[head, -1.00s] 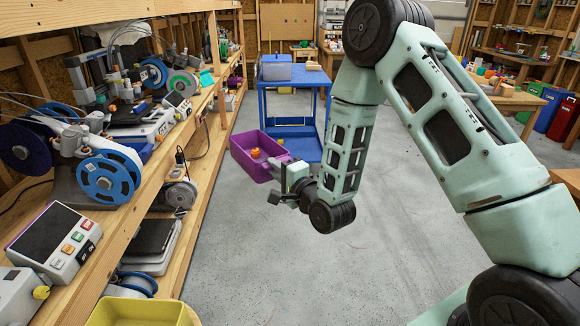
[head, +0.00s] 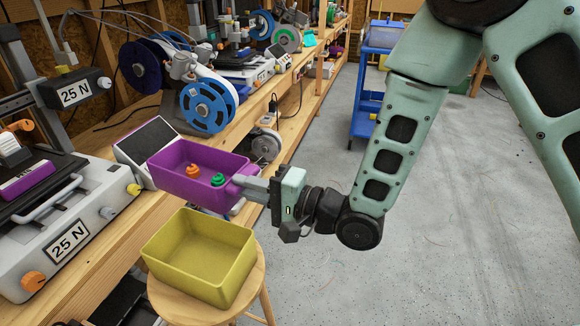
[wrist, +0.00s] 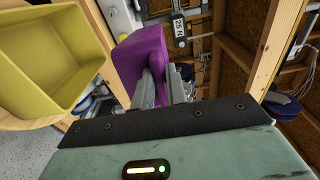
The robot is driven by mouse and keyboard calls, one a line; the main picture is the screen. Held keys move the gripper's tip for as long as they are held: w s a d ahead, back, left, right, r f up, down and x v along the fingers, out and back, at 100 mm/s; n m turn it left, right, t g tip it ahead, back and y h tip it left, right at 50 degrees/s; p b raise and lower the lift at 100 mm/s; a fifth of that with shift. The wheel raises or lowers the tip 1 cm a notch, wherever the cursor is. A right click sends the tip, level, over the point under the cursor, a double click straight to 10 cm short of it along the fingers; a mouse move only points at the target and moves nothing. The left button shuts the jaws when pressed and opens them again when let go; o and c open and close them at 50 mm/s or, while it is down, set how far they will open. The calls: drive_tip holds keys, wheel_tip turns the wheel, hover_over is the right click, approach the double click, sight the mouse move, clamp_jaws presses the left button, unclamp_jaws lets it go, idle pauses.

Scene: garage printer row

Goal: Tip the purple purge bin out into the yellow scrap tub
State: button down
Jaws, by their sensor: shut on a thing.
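The purple purge bin (head: 190,185) is held up near the printer bench, roughly level, with an orange piece (head: 193,171) and a green piece (head: 218,180) inside. My gripper (head: 245,186) is shut on its right end. In the wrist view the bin (wrist: 140,55) shows beyond my fingers (wrist: 160,85), and the tub (wrist: 45,60) is at the left.
The wooden bench (head: 285,150) with printers, spools and a control box (head: 148,145) runs along the left, close behind the bin. A blue cart (head: 368,115) stands farther back. The grey floor to the right is open.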

sight(229, 209)
drive_tip(key=f+n+b, duration=0.1)
drive_tip(key=n+b, duration=0.1)
drive_tip(key=n, duration=0.1)
drive_tip(key=s+a+f+n+g+b, duration=0.1)
drive_tip(key=n+b, duration=0.2)
drive_tip(key=s+a+f+n+g+b, duration=0.1)
drive_tip(key=n+b, duration=0.1)
drive_tip(key=n, duration=0.1)
drive_tip(key=shift+a+f+y, duration=0.15)
drive_tip(key=shift+f+y, duration=0.15)
drive_tip(key=n+b, duration=0.1)
drive_tip(key=n, duration=0.1)
drive_tip(key=w+f+n+b, duration=0.1)
drive_tip(key=n+b, duration=0.1)
drive_tip(key=shift+d+f, duration=0.15)
drive_tip(key=shift+d, duration=0.05)
drive_tip(key=f+n+b, duration=0.1)
drive_tip(key=n+b, duration=0.3)
drive_tip(key=w+n+b, duration=0.1)
drive_tip(key=n+b, duration=0.3)
drive_tip(key=n, duration=0.1)
drive_tip(key=f+n+t+b, duration=0.1)
drive_tip(key=n+b, duration=0.3)
drive_tip(key=n, duration=0.1)
drive_tip(key=shift+w+d+f+h, duration=0.3)
drive_tip(key=shift+d+f+h, duration=0.05)
drive_tip(key=shift+d+h, duration=0.05)
